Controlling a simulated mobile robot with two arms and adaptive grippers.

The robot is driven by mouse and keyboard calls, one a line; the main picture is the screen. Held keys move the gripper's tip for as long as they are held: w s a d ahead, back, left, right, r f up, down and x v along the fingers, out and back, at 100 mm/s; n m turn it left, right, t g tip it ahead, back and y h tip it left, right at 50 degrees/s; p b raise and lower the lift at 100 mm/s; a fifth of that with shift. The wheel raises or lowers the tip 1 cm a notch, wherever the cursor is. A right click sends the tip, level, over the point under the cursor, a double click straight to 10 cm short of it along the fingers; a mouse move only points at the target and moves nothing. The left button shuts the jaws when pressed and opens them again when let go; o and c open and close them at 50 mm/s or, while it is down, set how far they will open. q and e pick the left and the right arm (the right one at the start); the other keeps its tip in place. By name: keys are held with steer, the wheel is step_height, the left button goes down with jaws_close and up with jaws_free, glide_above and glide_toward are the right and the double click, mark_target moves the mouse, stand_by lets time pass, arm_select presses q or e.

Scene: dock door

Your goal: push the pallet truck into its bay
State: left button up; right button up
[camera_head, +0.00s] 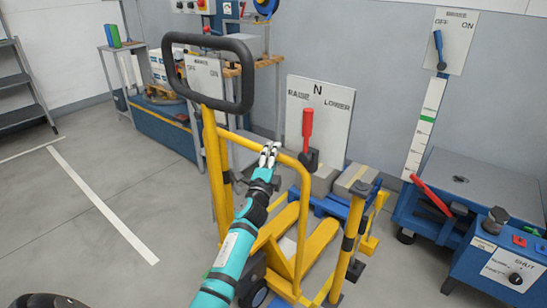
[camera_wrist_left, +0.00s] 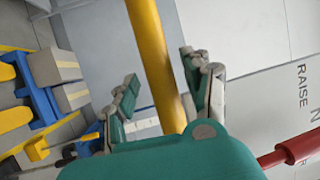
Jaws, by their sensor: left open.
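The yellow pallet truck (camera_head: 213,165) stands in the middle of the head view, with a black loop handle (camera_head: 207,72) on top and a yellow cross tube (camera_head: 245,137). Its forks (camera_head: 318,245) are low, near the floor. My left gripper (camera_head: 268,154) is at the cross tube, with its fingers apart. In the left wrist view the yellow tube (camera_wrist_left: 150,50) runs between the open fingers of this gripper (camera_wrist_left: 162,92); whether they touch it I cannot tell. A red lever (camera_head: 307,130) stands right of the gripper. My right gripper is not in view.
A blue pallet with grey boxes (camera_head: 352,180) is beyond the truck. A blue machine (camera_head: 490,190) stands at the right. A workbench (camera_head: 165,125) and steps (camera_head: 20,90) are at the back left. A white floor line (camera_head: 100,205) crosses clear floor at the left.

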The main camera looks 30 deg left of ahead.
arm_select(q)
steer(key=shift+w+a, duration=0.1)
steer(key=shift+w, duration=0.1)
steer(key=shift+c, duration=0.2)
jaws_close()
